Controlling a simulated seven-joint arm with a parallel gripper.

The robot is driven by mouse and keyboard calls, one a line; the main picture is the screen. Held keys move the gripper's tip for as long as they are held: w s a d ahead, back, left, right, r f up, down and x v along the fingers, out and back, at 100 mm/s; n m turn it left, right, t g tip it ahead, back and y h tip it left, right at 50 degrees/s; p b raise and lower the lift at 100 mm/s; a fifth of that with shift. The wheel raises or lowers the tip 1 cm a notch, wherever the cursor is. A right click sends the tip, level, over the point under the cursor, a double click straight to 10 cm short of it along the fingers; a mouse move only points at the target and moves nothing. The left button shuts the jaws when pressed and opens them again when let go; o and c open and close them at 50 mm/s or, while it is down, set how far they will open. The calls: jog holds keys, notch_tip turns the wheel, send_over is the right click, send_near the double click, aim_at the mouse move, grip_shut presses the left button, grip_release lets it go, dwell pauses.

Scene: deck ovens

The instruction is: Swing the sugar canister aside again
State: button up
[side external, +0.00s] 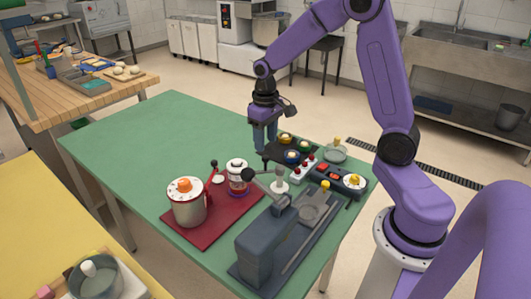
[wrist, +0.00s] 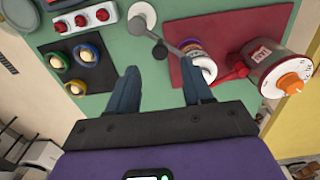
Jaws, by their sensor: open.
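A small jar (side external: 237,177) with a white lid and a purple band stands at the red mat's back edge. It also shows at upper right in the wrist view (wrist: 198,62). It is probably the sugar canister, but I cannot read its label. A larger metal pot (side external: 187,204) with an orange knob and red lever stands on the same mat. My gripper (side external: 265,138) points down above the green table, behind the jar. In the wrist view its fingers (wrist: 162,84) are apart with nothing between them, and the jar lies beyond the right finger.
A dark tray with several coloured cups (side external: 291,157) is close to the right of my gripper. A grey lever with a black ball (wrist: 160,51) reaches near the jar. A dark grey machine (side external: 262,245) stands at the front. The green table's back left (side external: 165,125) is clear.

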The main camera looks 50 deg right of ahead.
aim_at(265, 157)
jog(key=shift+f, duration=2.7)
jog(key=shift+c, duration=0.3)
grip_shut()
